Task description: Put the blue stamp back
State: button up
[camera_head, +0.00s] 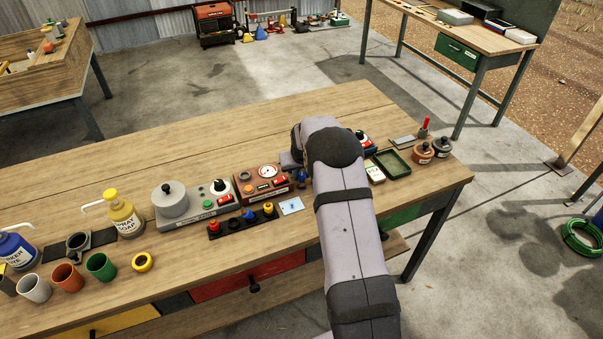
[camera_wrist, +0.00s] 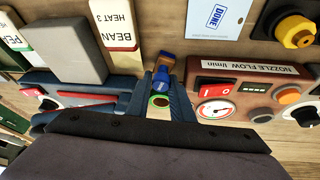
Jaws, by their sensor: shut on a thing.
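My gripper (camera_wrist: 160,100) is shut on a small blue stamp (camera_wrist: 163,77), which sits between the fingers in the wrist view. A brown-orange part shows at its far end, and a dark green ring lies nearer the wrist. In the head view the arm covers most of the gripper; the blue stamp (camera_head: 302,176) shows just left of it. A black rack (camera_head: 225,231) stands left of the gripper with red, blue and yellow-topped pieces. A dark spot without a coloured top lies between its red and blue pieces.
A brown nozzle flow box (camera_head: 249,196) with a gauge stands close beside the gripper. A white DONE card (camera_head: 291,206) lies by the rack. A grey device (camera_head: 192,214) stands left, a green tray (camera_head: 392,164) right. Bare wood lies in front of the rack.

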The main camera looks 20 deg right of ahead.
jog(key=o, duration=0.6)
jog(key=shift+r, duration=0.2)
jog(key=b+v, duration=0.2)
jog(key=v, duration=0.9)
jog(key=shift+s+a+r+b, duration=0.15)
jog(key=shift+s+r+b, duration=0.1)
jog(key=shift+r+b, duration=0.1)
jog(key=s+a+f+g, duration=0.1)
jog(key=s+a, duration=0.3)
jog(key=s, duration=0.7)
jog(key=s+a+f+n+g+y, duration=0.1)
jog(key=s+a, duration=0.4)
jog(key=s, duration=0.6)
jog(key=s+a+f+g, duration=0.2)
jog(key=s+a, duration=0.3)
jog(key=s, duration=0.6)
jog(key=shift+s+a+f+n, duration=0.2)
jog(key=shift+f+n, duration=0.2)
jog(key=shift+f, duration=0.05)
